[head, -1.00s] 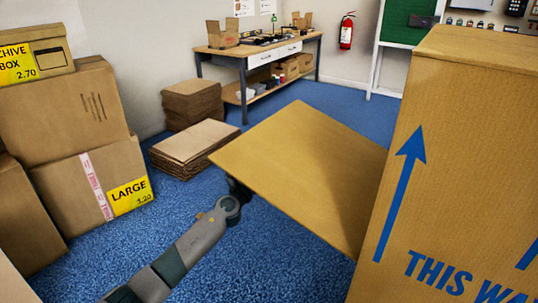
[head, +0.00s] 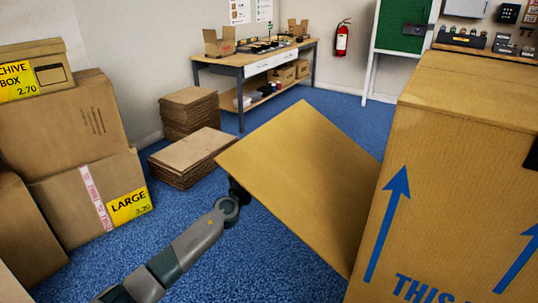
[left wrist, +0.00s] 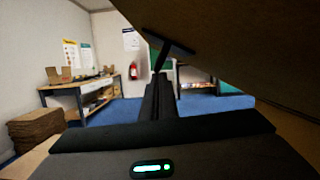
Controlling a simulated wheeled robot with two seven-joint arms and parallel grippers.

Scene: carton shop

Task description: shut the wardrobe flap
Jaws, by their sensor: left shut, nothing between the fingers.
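The tall brown wardrobe carton (head: 450,190) with blue arrows stands at the right of the head view. Its flap (head: 300,180) is open and sticks out to the left from the carton's top, sloping. My left gripper (head: 237,190) is at the flap's near left edge, its fingers partly hidden by the flap. In the left wrist view, the flap's underside (left wrist: 240,45) fills the upper right. The dark fingertips (left wrist: 168,48) are shut with nothing between them, close under the flap; I cannot tell whether they touch it. My right gripper is not in view.
Stacked cartons (head: 85,185) stand at the left. Flattened cardboard (head: 190,155) lies on the blue floor before a workbench (head: 245,70). A fire extinguisher (head: 342,36) hangs on the back wall. Blue floor (head: 250,250) is clear below the flap.

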